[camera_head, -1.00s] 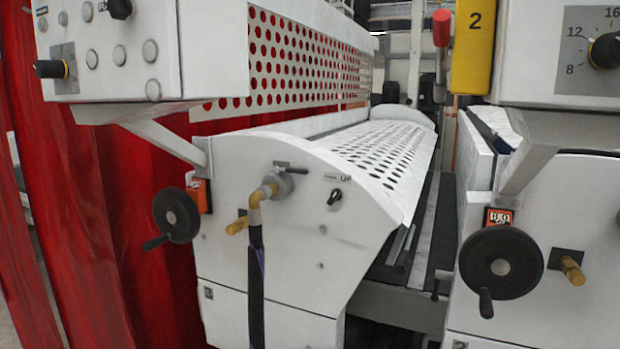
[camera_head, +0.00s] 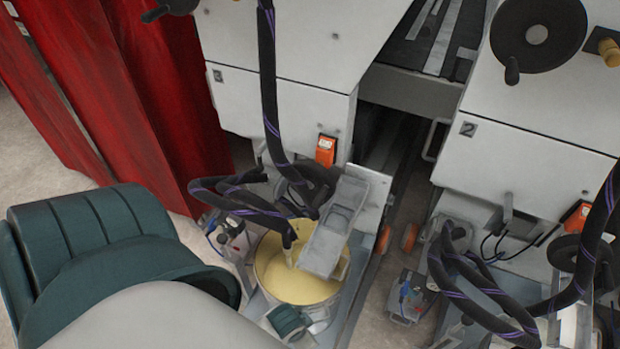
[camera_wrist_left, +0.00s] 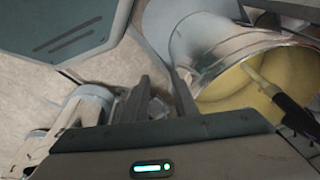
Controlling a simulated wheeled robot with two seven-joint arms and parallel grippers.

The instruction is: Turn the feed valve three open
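I cannot make out a valve marked three in either view. The pot fills the upper right of the left wrist view (camera_wrist_left: 205,55). My left gripper (camera_wrist_left: 160,76) shows its two fingers apart beside the pot's outer wall. A small grey part (camera_wrist_left: 157,106) shows between or beyond the fingers; I cannot tell whether they touch it. My left arm covers the lower left of the head view. My right gripper is out of view.
Dark hoses (camera_head: 268,90) hang down the left unit. A grey box-shaped part (camera_head: 330,240) overhangs the pot. A black handwheel (camera_head: 537,35) is at upper right. Red curtain (camera_head: 120,90) hangs at left. More hoses (camera_head: 470,275) crowd the lower right.

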